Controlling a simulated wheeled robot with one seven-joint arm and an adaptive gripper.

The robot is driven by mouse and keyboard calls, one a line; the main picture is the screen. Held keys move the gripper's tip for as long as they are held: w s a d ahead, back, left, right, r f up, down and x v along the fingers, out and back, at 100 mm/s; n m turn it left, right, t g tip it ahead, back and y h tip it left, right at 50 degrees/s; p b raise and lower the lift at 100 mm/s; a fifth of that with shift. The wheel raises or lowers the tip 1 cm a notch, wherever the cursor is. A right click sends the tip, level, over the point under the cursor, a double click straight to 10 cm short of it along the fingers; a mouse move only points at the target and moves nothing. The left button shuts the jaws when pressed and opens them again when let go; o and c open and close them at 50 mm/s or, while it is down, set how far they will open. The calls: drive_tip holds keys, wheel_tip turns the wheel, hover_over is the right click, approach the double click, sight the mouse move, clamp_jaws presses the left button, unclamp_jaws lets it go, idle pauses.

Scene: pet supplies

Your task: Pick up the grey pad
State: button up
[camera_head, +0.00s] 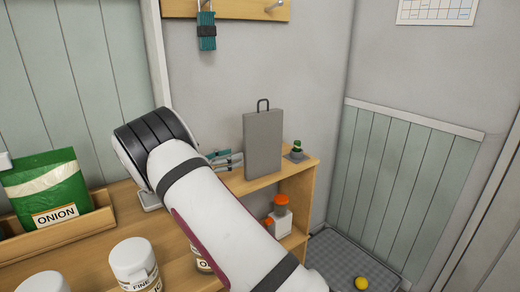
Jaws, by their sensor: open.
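A flat grey slab (263,145) with a dark loop at its top stands upright on the right end of the wooden shelf. It is the most pad-like grey thing on the shelf, but I cannot tell for sure that it is the grey pad. A grey ribbed mat or tray (340,262) lies on the floor at the lower right. My white arm crosses the middle of the view, left of and in front of the slab. I cannot make out my gripper; the arm's far end is hidden.
A small green-topped item (297,149) stands right of the slab, and teal and silver items (224,158) lie left of it. Orange-capped bottles (281,216) stand on the lower shelf. A green onion bag (47,188) and white jars (134,262) are at left. A yellow ball (361,283) is on the mat.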

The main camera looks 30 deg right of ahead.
sight(259, 148)
drive_tip(key=d, duration=1.2)
drive_tip(key=shift+w, duration=0.25)
clamp_jaws()
